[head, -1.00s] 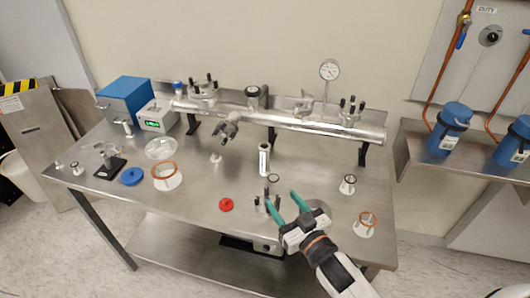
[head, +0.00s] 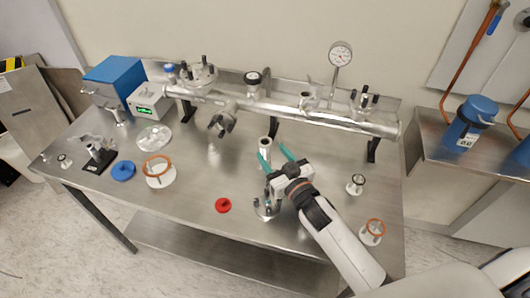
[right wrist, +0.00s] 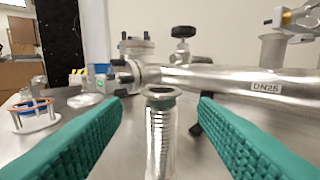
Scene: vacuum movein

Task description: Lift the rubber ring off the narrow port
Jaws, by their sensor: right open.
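My right gripper (head: 275,160) is open and empty above the bench. Its green fingers are spread toward a short upright metal bellows tube (head: 265,147). In the right wrist view this tube (right wrist: 161,125) stands ahead between the fingers (right wrist: 160,105), apart from both. A dark rim shows on its flanged top; I cannot tell whether that is a rubber ring. An open upright port (head: 307,99) stands on the metal manifold (head: 350,121); it also shows in the right wrist view (right wrist: 283,48). I cannot make out a ring on it. My left gripper is not in view.
Orange rings sit on white holders at left (head: 158,170) and right (head: 374,230). A red cap (head: 223,205), a blue cap (head: 123,170), a bolted flange (head: 266,208) and a small ringed fitting (head: 356,184) stand on the bench. A gauge (head: 340,54) rises behind the manifold.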

